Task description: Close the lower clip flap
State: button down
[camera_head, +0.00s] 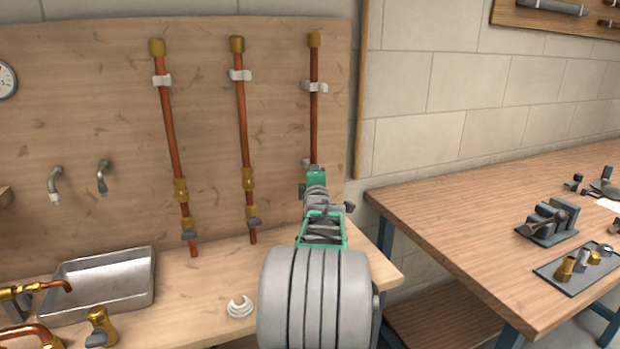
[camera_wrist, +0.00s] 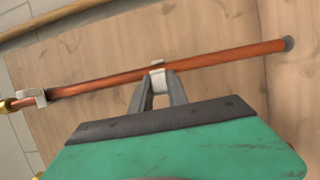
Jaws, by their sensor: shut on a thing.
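The right-hand copper pipe (camera_head: 314,125) stands upright on the wooden back board. Its lower clip (camera_head: 307,162) is a small pale bracket, mostly hidden behind my arm in the head view. In the wrist view this clip (camera_wrist: 157,69) sits around the pipe (camera_wrist: 220,61), with a small tab showing past the pipe's far side. My gripper (camera_wrist: 158,80) has its two grey fingers at the clip's near side, shut on its flap with a narrow gap between them. Whether the flap is fully seated cannot be told.
The same pipe's upper clip (camera_head: 315,87) also shows in the wrist view (camera_wrist: 35,97). Two more copper pipes (camera_head: 168,130) (camera_head: 242,130) with valves stand to the left. A metal sink (camera_head: 100,283) and a white ring-shaped part (camera_head: 239,307) are on the bench. A wooden table (camera_head: 450,215) stands right.

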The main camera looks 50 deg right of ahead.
jog(key=shift+s+d+n+t+y+b, duration=0.15)
jog(key=shift+d+n+t+y+b, duration=0.3)
jog(key=shift+n+t+y, duration=1.05)
jog(key=shift+s+d+n+t+y+b, duration=0.15)
jog(key=shift+d+n+t+y+b, duration=0.35)
jog(key=shift+n+y, duration=1.1)
jog(key=shift+s+d+n+t+y+b, duration=0.25)
jog(key=shift+n+t+y, duration=0.75)
jog(key=shift+y, duration=1.2)
jog(key=shift+w+d+y, duration=0.1)
jog(key=shift+y, duration=0.2)
jog(key=c, duration=1.3)
grip_release()
jog(key=shift+w, duration=0.1)
jog(key=s, duration=0.5)
jog(key=s+a, duration=0.1)
jog(key=s, duration=0.1)
jog(key=shift+s+b, duration=0.3)
jog(key=shift+s, duration=0.1)
